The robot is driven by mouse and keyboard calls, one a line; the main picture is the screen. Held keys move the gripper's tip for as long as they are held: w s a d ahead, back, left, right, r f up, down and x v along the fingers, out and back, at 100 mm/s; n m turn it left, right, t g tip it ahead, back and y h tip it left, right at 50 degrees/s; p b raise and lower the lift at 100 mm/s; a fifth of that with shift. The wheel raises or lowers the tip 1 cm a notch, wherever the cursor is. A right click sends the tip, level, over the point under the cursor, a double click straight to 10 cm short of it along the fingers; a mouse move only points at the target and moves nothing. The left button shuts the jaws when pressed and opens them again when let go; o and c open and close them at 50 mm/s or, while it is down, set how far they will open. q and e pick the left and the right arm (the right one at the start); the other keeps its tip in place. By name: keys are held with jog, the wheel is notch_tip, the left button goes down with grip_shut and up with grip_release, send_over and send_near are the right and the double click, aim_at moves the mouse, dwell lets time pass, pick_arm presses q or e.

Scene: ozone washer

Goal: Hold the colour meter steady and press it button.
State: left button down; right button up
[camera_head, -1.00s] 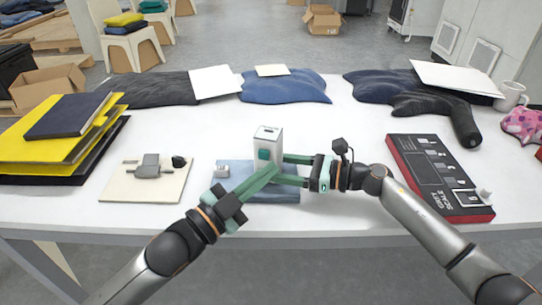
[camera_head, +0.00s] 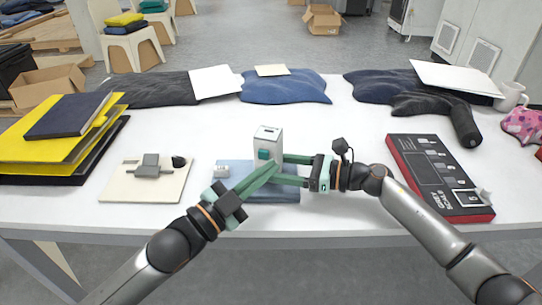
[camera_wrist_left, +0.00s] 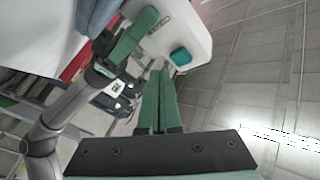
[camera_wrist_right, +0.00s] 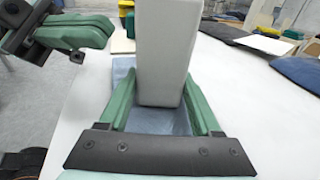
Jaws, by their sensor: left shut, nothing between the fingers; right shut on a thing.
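The colour meter is a pale grey upright box (camera_head: 269,134) with a green button (camera_head: 263,154) on its front, standing over the blue cloth. My right gripper (camera_head: 290,169) is shut on the lower part of the meter; its two green fingers flank the box in the right wrist view (camera_wrist_right: 165,120). My left gripper (camera_head: 274,170) is shut and empty, its fingertips just below and in front of the button. In the left wrist view the joined fingers (camera_wrist_left: 158,90) point towards the meter, and the button (camera_wrist_left: 181,57) shows just beyond the tips, apart from them in the picture.
A blue cloth (camera_head: 232,175) lies under the grippers. A cream board (camera_head: 118,188) with a grey device is at the left, beside yellow and dark folders (camera_head: 55,145). A grey scale chart (camera_head: 415,165) lies right of my right arm.

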pick_arm(q)
jog(key=shift+w, duration=0.85)
dwell(1.2)
jog(key=shift+s, duration=1.15)
jog(key=shift+s, duration=2.5)
pick_arm(e)
jog(key=o, duration=1.1)
jog(key=shift+c, duration=0.2)
